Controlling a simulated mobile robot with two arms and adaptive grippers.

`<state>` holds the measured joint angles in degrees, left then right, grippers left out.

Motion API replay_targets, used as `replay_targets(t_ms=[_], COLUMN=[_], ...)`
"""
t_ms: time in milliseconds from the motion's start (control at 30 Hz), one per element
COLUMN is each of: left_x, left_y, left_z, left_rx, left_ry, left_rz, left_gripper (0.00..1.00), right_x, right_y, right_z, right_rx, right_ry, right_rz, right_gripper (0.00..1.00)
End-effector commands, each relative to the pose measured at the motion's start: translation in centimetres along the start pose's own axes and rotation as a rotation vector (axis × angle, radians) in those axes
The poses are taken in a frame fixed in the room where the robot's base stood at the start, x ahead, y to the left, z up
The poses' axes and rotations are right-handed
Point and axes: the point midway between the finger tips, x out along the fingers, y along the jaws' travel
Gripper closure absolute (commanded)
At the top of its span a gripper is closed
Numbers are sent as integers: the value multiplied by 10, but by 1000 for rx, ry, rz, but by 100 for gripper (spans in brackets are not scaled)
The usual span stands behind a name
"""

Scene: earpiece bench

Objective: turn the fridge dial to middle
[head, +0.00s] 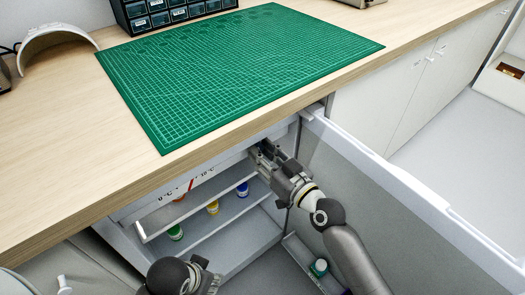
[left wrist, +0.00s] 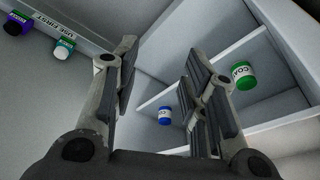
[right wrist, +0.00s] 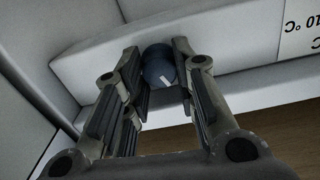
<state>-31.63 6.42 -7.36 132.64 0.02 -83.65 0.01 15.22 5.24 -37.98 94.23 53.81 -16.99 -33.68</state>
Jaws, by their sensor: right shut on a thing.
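The dial is a round dark blue-grey knob (right wrist: 158,66) on the fridge's white front panel, seen in the right wrist view. A short white mark on it slants toward the lower right of that view. My right gripper (right wrist: 162,80) is shut on the dial, one finger on each side; in the head view the gripper (head: 258,154) hides it. A temperature label (right wrist: 302,35) appears upside down beside it, and the scale strip (head: 203,175) shows in the head view. My left gripper (left wrist: 162,58) is open and empty in front of the fridge interior.
The fridge door (head: 420,205) stands open on the right. Shelves hold a green jar (head: 175,232), a yellow jar (head: 212,207) and a blue jar (head: 242,190). The door rack holds a green-lidded jar (head: 319,267). A green mat (head: 240,70) lies on the counter above.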

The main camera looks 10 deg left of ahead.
Motion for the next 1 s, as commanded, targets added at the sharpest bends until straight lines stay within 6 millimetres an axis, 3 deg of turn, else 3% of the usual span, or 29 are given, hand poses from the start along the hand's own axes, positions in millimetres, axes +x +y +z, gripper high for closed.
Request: replay_targets(t_ms=[467, 500, 667, 1000], left_x=[9, 9, 9, 8], left_y=[-1, -1, -1, -2], left_z=[2, 2, 2, 3], left_rx=[2, 2, 2, 4], left_ry=[-6, -6, -6, -9], left_rz=[-2, -2, -3, -3], left_gripper=[60, 60, 60, 60], right_x=[0, 0, 0, -1], right_y=[0, 0, 0, 0], right_z=[1, 1, 1, 0], right_rx=[94, 94, 93, 93], right_ry=[-5, -5, -5, -4], right_rz=[0, 0, 0, 0], right_gripper=[98, 71, 51, 51])
